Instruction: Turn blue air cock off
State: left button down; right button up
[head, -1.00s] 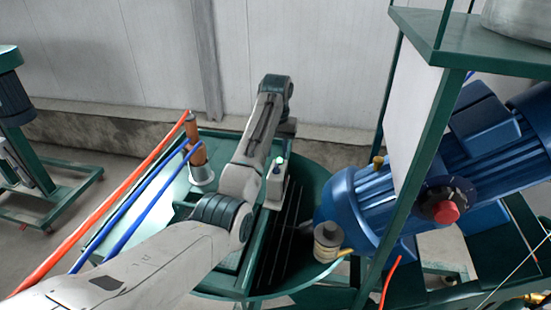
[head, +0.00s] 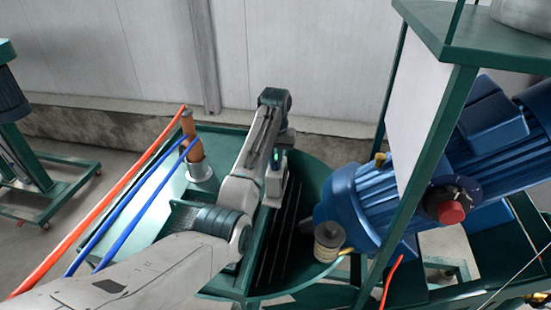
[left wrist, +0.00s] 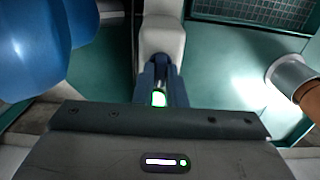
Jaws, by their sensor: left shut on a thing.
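My left arm reaches over the green stand, and my left gripper (head: 278,158) is low beside a narrow pale housing (head: 273,188). The left wrist view shows the gripper's fingers (left wrist: 158,88) close together at the end of the pale housing (left wrist: 161,35). The gripper is shut on a small dark-blue part there, which I take to be the blue air cock; the fingers hide most of it. A green-white glow shows between the fingers. How far the cock is turned cannot be seen. My right gripper is not in view.
A large blue motor (head: 355,205) is close on the right. A brown cylinder (head: 192,140) on a metal base, with red (head: 100,200) and blue (head: 120,215) hoses beside it, stands on the left. A green frame post (head: 420,170) rises at right. A pale wall is behind.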

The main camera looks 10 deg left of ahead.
pick_arm(q)
jog(key=shift+r+n, duration=0.1)
jog(key=shift+n, duration=0.2)
jog(key=n, duration=0.8)
jog(key=shift+n, duration=0.4)
jog(key=n, duration=0.4)
jog(key=shift+n, duration=0.3)
jog(key=shift+r+n, duration=0.15)
jog(key=shift+n, duration=1.75)
jog(key=shift+r, duration=0.1)
jog(key=c, duration=1.6)
grip_release()
jog(key=shift+c, duration=0.2)
jog(key=shift+o, duration=0.8)
jog(key=shift+d, duration=0.15)
